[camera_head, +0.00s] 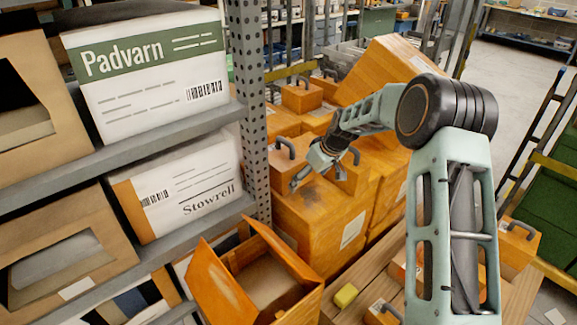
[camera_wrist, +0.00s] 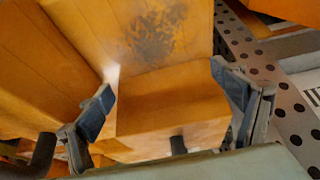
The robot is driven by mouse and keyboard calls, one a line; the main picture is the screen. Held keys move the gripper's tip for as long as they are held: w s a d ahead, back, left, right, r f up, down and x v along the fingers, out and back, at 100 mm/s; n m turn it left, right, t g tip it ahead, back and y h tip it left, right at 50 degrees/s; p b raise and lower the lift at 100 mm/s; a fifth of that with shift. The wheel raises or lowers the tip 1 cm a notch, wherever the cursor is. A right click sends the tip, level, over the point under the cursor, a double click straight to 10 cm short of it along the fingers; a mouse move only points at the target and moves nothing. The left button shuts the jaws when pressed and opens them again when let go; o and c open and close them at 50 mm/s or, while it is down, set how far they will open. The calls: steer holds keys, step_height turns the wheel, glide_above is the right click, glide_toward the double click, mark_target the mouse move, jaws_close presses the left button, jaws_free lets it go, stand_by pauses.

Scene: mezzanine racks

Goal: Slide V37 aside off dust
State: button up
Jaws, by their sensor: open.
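My gripper (camera_head: 317,178) is open and empty, low over the top of a large orange box (camera_head: 322,222). In the wrist view my gripper (camera_wrist: 165,80) has its fingers spread on either side of an orange block (camera_wrist: 170,108); I cannot tell whether they touch it. A dark dust smudge (camera_wrist: 155,35) marks the orange face beyond that block. In the head view, one orange block with a dark handle (camera_head: 286,160) is left of my gripper and another handled block (camera_head: 352,178) is right of it, partly hidden. No V37 label is readable.
A perforated rack post (camera_head: 250,110) and shelves with white cartons stand at the left. An open orange box (camera_head: 262,282) and a yellow sponge-like block (camera_head: 346,296) are in front. More orange boxes crowd behind and to the right. The aisle floor (camera_head: 515,90) is clear.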

stand_by(0.3)
steer(key=shift+s+d+b, duration=0.7)
steer(key=shift+s+d, duration=0.35)
step_height(320, 180, up, 13)
steer(key=p, duration=0.6)
steer(key=shift+p, duration=0.35)
